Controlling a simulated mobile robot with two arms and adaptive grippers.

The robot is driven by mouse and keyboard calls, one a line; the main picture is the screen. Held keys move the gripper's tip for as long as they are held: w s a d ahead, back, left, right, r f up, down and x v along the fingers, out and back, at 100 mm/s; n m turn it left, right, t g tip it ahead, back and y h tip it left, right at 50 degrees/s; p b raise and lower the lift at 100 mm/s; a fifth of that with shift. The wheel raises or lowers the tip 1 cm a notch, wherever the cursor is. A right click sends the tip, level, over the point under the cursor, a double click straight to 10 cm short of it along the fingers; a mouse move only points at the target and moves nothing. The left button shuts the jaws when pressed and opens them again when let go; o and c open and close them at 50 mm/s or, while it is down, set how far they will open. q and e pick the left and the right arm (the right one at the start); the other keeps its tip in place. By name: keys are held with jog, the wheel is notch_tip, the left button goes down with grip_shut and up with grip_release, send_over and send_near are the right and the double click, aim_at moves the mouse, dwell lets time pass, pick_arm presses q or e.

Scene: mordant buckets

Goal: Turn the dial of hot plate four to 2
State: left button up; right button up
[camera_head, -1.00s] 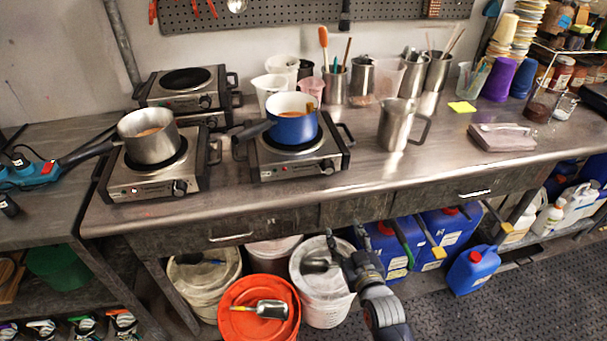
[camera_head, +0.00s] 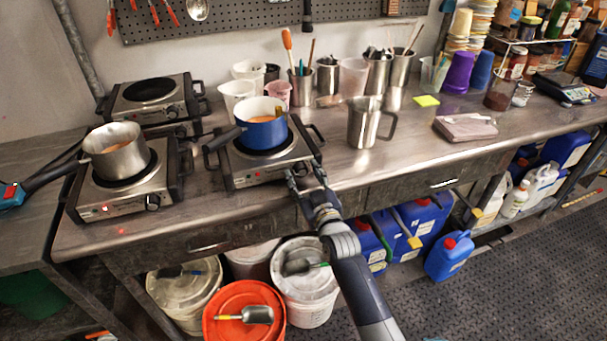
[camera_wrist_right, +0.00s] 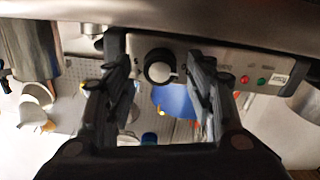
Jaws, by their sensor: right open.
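The hot plate with the blue pot (camera_head: 262,132) on it stands at the bench's front edge; its steel front panel (camera_head: 250,178) faces me. I cannot read a number on it. My right gripper (camera_head: 306,179) is open in front of the right end of that panel. In the right wrist view a round black dial with a pale face (camera_wrist_right: 160,68) sits between the two open fingers (camera_wrist_right: 158,95), apart from both as far as I can tell. Its setting is not readable. My left gripper is not in view.
Another hot plate (camera_head: 120,205) carries a steel pot (camera_head: 117,150) to the left, with stacked hot plates (camera_head: 150,88) behind. A steel jug (camera_head: 366,122) stands to the right. Lidded buckets (camera_head: 305,285) and blue canisters (camera_head: 448,255) are below the bench.

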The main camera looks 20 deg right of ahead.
jog(key=shift+w, duration=0.45)
jog(key=c, duration=1.1)
jog(key=shift+o, duration=0.2)
